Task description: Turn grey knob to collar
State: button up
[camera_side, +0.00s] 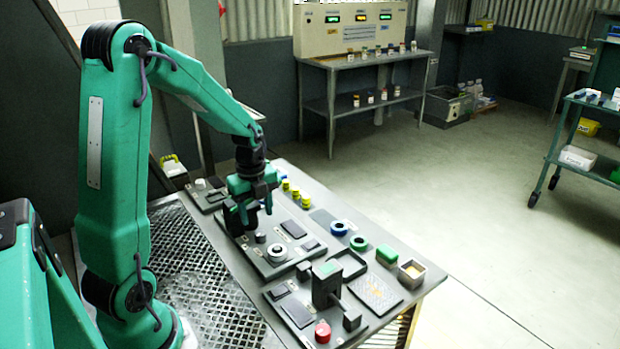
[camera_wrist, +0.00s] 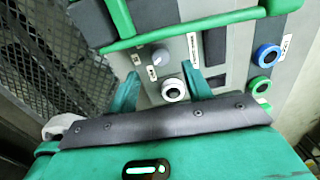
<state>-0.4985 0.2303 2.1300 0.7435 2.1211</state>
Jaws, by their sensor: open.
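A small grey knob (camera_side: 260,237) stands on a grey panel (camera_side: 253,258) on the bench. It also shows in the wrist view (camera_wrist: 160,57), just beyond my fingertips. A white ring-shaped collar (camera_side: 277,250) with a dark centre sits to its right on the same panel. In the wrist view the collar (camera_wrist: 173,89) lies between my two green fingers, nearer the palm. My gripper (camera_side: 243,212) hangs above the left part of the panel. Its fingers (camera_wrist: 161,72) are spread apart with nothing held. The gap between fingertips and knob is hard to judge.
A dark upright block (camera_side: 325,284) and a red knob (camera_side: 322,332) stand at the front. Several yellow pieces (camera_side: 295,193) lie behind. An open box (camera_side: 411,273) stands near the right edge.

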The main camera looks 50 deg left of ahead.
aim_at(260, 233)
jog(key=shift+w+f, duration=0.15)
jog(key=shift+f, duration=2.95)
jog(key=c, duration=1)
jog(key=shift+n, duration=2.3)
jog(key=shift+d, duration=0.1)
